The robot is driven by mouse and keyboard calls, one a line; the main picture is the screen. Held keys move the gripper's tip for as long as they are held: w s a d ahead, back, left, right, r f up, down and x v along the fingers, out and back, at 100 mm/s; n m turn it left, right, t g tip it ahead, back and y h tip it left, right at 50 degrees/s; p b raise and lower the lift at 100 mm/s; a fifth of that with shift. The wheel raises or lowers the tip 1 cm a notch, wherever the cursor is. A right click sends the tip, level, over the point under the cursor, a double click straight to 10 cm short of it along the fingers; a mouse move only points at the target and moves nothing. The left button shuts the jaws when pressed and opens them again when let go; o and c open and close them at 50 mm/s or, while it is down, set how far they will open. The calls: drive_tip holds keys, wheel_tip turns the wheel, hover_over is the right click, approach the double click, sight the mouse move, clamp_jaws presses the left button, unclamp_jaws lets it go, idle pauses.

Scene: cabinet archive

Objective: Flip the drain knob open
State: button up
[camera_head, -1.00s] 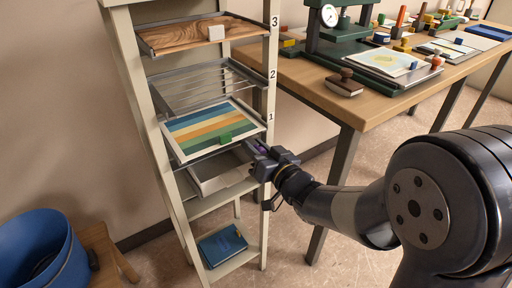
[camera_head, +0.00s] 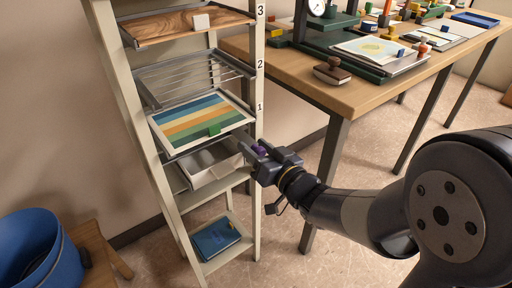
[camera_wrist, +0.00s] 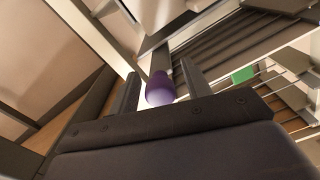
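The drain knob appears to be the purple rounded knob (camera_wrist: 160,90) in the wrist view. It sits between the two fingers of my gripper (camera_wrist: 160,88), with space showing on the left side. A small patch of the purple knob (camera_head: 261,150) also shows at my gripper (camera_head: 256,152) in the head view, beside the rack's front right post. The fingers stand apart, and I see no clear contact with the knob.
The rack (camera_head: 250,110) holds numbered shelves, a striped panel (camera_head: 200,122) with a green tab, a pale tray (camera_head: 212,165) and a blue book (camera_head: 216,236). A wooden bench (camera_head: 350,95) with tools stands right. A blue bucket (camera_head: 40,250) is at lower left. Floor between rack and bench is open.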

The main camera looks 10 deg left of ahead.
sight(244, 138)
drive_tip(key=p+v, duration=0.1)
drive_tip(key=v, duration=0.9)
drive_tip(key=shift+s+d+p, duration=0.2)
drive_tip(key=shift+d+p, duration=0.1)
drive_tip(key=shift+a, duration=0.1)
drive_tip(key=b+x, duration=0.1)
drive_tip(key=x, duration=1.2)
drive_tip(key=shift+w+a, duration=0.25)
